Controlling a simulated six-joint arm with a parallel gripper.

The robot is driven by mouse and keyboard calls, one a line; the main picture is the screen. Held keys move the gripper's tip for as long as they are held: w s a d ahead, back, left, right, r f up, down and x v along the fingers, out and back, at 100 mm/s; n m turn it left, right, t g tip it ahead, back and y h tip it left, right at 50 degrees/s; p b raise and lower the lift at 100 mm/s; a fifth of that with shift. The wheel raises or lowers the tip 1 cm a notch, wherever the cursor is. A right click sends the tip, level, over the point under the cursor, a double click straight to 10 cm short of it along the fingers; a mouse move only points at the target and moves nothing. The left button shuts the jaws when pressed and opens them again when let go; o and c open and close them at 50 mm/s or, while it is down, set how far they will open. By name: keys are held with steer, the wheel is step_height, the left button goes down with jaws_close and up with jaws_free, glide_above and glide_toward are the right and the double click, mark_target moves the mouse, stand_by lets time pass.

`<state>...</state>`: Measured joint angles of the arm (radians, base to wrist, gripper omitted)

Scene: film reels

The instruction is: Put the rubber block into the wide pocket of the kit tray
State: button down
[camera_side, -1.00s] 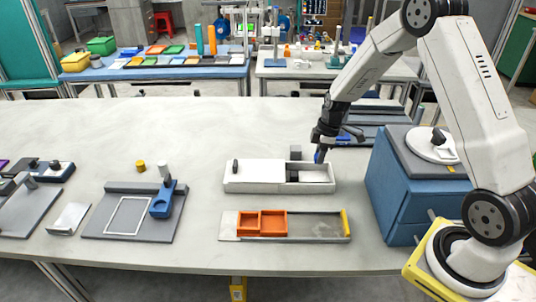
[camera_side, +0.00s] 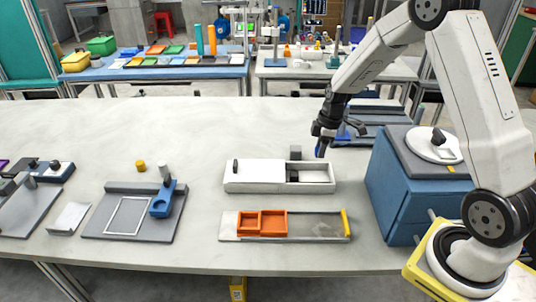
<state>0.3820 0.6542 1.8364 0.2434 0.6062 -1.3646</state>
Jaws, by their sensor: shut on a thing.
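My gripper (camera_side: 320,147) is shut and hangs just above and behind the right end of the white box (camera_side: 252,187). A small blue piece shows at its fingertips and appears to be the rubber block (camera_side: 320,153); its outline is too small to make out clearly. The orange kit tray (camera_side: 262,235) lies in front of the white box, well below and left of my gripper in the picture. It has a narrower pocket at left and a wider pocket at right, and both look empty.
The white box's right part is open, with a dark piece (camera_side: 292,176) inside. A grey block (camera_side: 295,152) stands behind it. The tray's base has a yellow end bar (camera_side: 346,222). A blue cabinet (camera_side: 396,195) stands at right.

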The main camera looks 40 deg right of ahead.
steer(key=s+a+r, duration=0.3)
steer(key=s+a, duration=1.4)
steer(key=a, duration=0.3)
steer(key=shift+a+r, duration=0.1)
glide_above(272, 224)
steer(key=shift+s+f, duration=0.2)
steer(key=shift+f, duration=2.15)
steer(key=shift+s+f, duration=0.2)
steer(key=shift+f, duration=2.1)
steer(key=shift+f, duration=0.1)
steer(key=shift+w+f, duration=0.2)
steer(key=shift+f, duration=1.55)
steer(key=shift+f, duration=0.15)
